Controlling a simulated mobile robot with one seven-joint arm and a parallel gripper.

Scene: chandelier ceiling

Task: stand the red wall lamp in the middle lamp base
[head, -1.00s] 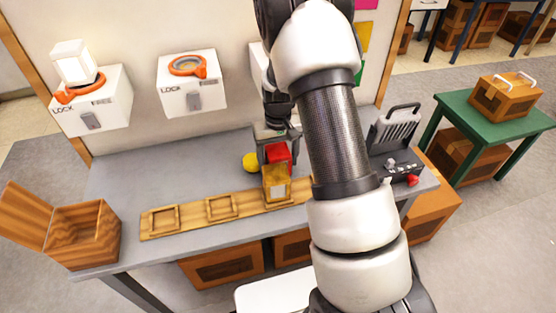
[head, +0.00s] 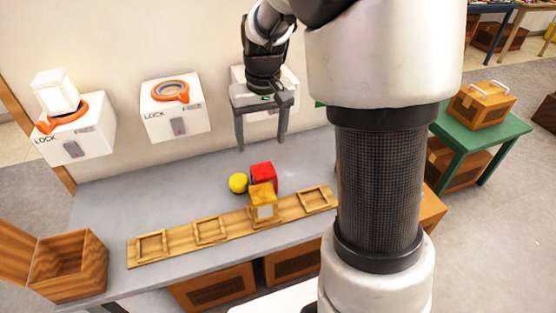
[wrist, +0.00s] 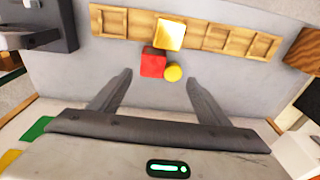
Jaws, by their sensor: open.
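A red block (head: 263,173), the only red lamp-like thing I see, sits on the grey table behind the gold block. It also shows in the wrist view (wrist: 153,63). The middle lamp base (head: 173,112) is a white wall box marked LOCK with an orange ring on top; no lamp stands in it. My gripper (head: 261,146) is open and empty, above and behind the red block, fingers pointing down. In the wrist view the red block lies beyond the fingertips (wrist: 159,78).
The left base (head: 75,140) holds a white lamp (head: 55,92). The right base (head: 288,75) is partly hidden by my gripper. A yellow ball (head: 238,183) is beside the red block. A gold block (head: 263,197) stands on a wooden slotted rail (head: 180,243). An open wooden box (head: 85,262) is at left.

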